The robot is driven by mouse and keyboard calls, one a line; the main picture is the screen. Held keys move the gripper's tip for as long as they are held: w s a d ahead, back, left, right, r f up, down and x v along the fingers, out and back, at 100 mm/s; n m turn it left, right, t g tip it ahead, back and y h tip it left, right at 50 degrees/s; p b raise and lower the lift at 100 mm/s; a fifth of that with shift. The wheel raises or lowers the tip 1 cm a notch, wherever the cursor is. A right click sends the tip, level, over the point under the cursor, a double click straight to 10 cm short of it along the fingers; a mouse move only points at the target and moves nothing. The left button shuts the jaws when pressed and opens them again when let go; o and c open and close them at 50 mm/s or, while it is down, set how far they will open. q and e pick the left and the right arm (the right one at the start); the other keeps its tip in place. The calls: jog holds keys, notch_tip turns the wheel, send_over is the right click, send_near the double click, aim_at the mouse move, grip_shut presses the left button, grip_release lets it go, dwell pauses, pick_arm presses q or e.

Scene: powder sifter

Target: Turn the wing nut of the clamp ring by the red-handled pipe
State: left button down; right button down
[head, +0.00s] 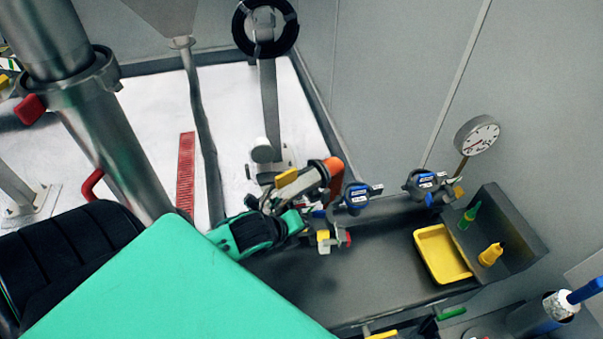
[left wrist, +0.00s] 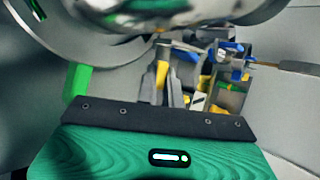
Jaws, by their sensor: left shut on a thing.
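A thick steel pipe (head: 118,150) slopes through the left of the head view, with a steel ring (head: 85,82) around it and a red handle (head: 30,109) beside the ring. My left gripper (head: 327,238) is at the end of the teal and black arm, over the dark bench. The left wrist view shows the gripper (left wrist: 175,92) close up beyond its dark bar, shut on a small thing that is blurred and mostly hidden. I take it for the wing nut, but its shape is not clear. Curved steel parts fill the top of that view. My right gripper is not in view.
The dark bench (head: 310,285) carries two blue-labelled fittings (head: 357,197) and a yellow tray (head: 427,246). A yellow bottle (head: 491,254) and a green bottle (head: 468,216) stand at the right. A round gauge (head: 477,135) rises behind. A black handwheel (head: 240,28) is at the back.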

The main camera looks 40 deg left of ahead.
pick_arm(q)
jog(key=shift+a, duration=0.1)
dwell(0.3)
jog(key=c, duration=1.5)
grip_release()
jog(key=shift+c, duration=0.2)
